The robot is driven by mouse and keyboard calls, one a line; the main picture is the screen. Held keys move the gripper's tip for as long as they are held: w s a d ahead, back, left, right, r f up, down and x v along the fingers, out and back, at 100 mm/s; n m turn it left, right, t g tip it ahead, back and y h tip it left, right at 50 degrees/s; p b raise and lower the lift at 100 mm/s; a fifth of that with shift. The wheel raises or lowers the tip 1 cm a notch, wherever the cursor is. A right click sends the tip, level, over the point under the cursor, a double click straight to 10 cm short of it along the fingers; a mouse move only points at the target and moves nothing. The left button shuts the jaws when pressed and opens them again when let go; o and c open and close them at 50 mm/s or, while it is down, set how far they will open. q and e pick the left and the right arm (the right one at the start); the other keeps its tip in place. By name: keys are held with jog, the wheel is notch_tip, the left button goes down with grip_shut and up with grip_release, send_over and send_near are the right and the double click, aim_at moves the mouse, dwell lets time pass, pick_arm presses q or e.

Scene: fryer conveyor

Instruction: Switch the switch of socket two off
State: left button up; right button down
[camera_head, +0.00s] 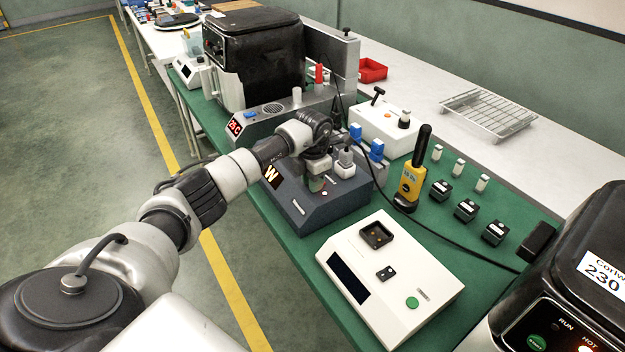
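A dark grey box (312,216) with a lit display showing "W" stands on the green mat. It carries a white plug (346,160) with a cable on its top right. My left gripper (318,172) points down over the top of this box, left of the plug. It hides part of the box top, and its fingers are too small and overlapped to tell whether they are open or shut. A small green and reddish spot shows just under it. I cannot tell which socket or switch is socket two. My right gripper is not in view.
A white device (390,283) with a green button stands in front of the box. A yellow handheld meter (411,185) and blue connectors (377,150) are to the right. Black fryers stand at back left and front right (575,265). A black cable crosses the mat.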

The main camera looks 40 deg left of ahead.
pick_arm(q)
jog(key=shift+c, duration=0.8)
jog(key=shift+w+d+g+y+b, duration=0.1)
jog(key=shift+w+g+y+b, duration=0.25)
jog(key=shift+g+b, duration=0.6)
jog(key=shift+g, duration=0.25)
jog(key=shift+r+y+b, duration=0.15)
jog(key=shift+y+b, duration=0.1)
jog(key=shift+b, duration=0.1)
jog(key=shift+s, duration=0.1)
jog(key=o, duration=0.9)
